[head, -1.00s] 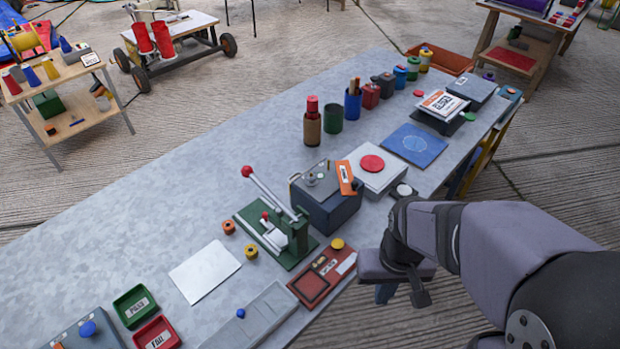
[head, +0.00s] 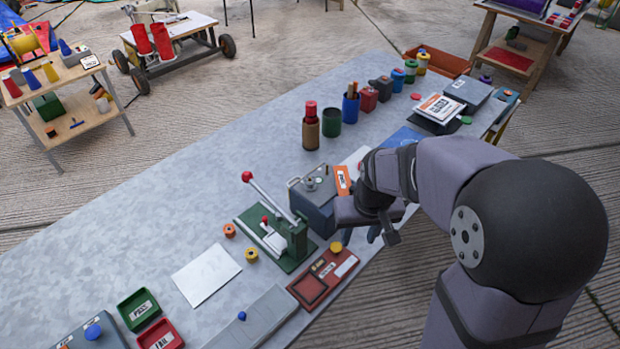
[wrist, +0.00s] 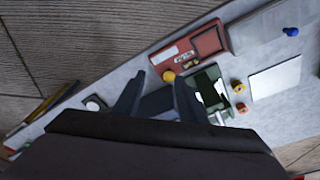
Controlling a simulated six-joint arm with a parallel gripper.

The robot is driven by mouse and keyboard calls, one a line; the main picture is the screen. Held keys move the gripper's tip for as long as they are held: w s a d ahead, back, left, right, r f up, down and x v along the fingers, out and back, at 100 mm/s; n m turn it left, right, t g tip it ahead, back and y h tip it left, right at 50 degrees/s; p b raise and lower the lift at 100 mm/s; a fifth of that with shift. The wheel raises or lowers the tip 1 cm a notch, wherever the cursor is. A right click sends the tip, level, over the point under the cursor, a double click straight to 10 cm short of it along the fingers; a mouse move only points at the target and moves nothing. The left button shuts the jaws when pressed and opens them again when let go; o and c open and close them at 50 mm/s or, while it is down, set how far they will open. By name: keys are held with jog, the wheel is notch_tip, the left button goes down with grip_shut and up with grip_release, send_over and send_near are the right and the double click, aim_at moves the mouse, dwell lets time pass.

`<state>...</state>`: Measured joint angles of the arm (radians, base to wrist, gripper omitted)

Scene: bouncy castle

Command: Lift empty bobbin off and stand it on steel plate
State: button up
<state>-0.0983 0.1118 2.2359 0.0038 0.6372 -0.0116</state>
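The dark blue box (head: 318,205) stands near the table's front edge. A small grey round piece (head: 310,184) sits on its top; I cannot tell whether it is the empty bobbin. A flat pale square (head: 206,273), which looks like the steel plate, lies bare on the table to the left.
A green lever press (head: 275,235) stands left of the box. Orange (head: 229,230) and yellow (head: 251,253) spools sit between it and the plate. The table's back left is clear.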

aim_at(311, 183)
jog(key=shift+w+a+r+n+t+y+p, duration=0.15)
jog(key=shift+w+a+r+n+t+p, duration=0.4)
jog(key=shift+w+a, duration=1.7)
jog(key=shift+w+a+r+n+t+y+p, duration=0.2)
jog(key=shift+w+a+p, duration=0.75)
jog(key=shift+w, duration=2.55)
jog(key=shift+w+a+r+n+t+y+p, duration=0.2)
jog(key=shift+w+a+t+p, duration=0.35)
jog(key=shift+w+a, duration=1.75)
jog(key=shift+w+d, duration=0.6)
jog(key=shift+p+x, duration=1.5)
jog(key=shift+x, duration=1)
jog(key=c, duration=0.8)
